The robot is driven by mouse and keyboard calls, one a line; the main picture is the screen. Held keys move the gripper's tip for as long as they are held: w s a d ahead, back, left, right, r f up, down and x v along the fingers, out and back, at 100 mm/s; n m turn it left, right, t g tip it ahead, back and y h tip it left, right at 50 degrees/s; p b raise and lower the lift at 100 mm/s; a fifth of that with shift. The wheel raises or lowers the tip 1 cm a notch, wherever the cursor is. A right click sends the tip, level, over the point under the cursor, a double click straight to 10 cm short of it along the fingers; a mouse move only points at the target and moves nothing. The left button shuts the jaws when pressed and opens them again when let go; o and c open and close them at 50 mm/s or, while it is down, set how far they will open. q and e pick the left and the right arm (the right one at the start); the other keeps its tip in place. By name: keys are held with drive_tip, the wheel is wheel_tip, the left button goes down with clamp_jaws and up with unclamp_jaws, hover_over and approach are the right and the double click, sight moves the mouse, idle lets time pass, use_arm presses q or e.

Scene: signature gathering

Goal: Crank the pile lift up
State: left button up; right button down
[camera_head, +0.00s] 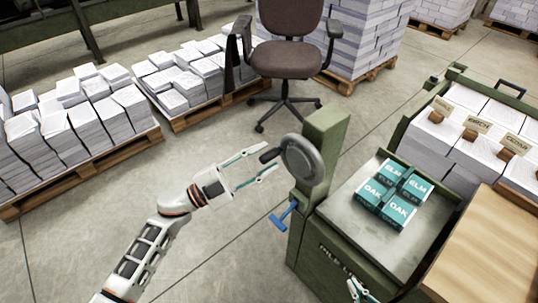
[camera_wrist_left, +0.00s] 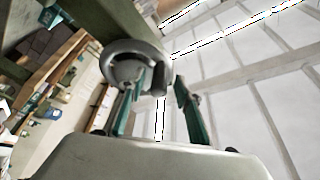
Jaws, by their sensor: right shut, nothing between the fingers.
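The pile lift (camera_head: 335,252) is a green cabinet with lettering on its front and a grey platform top. A grey round crank wheel (camera_head: 306,160) is on its green post (camera_head: 328,125), with a dark handle (camera_head: 270,155) sticking out to the left. My left gripper (camera_head: 268,162) is open, its teal fingers reaching toward the handle. In the left wrist view the wheel (camera_wrist_left: 122,62) and handle (camera_wrist_left: 160,76) lie just beyond the fingertips; I cannot tell whether they touch. My right gripper (camera_head: 358,290) is shut and empty at the bottom edge, partly cut off.
Teal packs (camera_head: 395,190) labelled ELM and OAK lie on the lift's platform. A blue T-shaped handle (camera_head: 284,215) is below the wheel. Paper stacks on pallets (camera_head: 90,165), an office chair (camera_head: 286,60) and a wooden board (camera_head: 490,250) stand around. Floor left of the lift is clear.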

use_arm(q)
drive_tip(key=shift+x, duration=0.95)
drive_tip(key=shift+c, duration=0.4)
clamp_jaws()
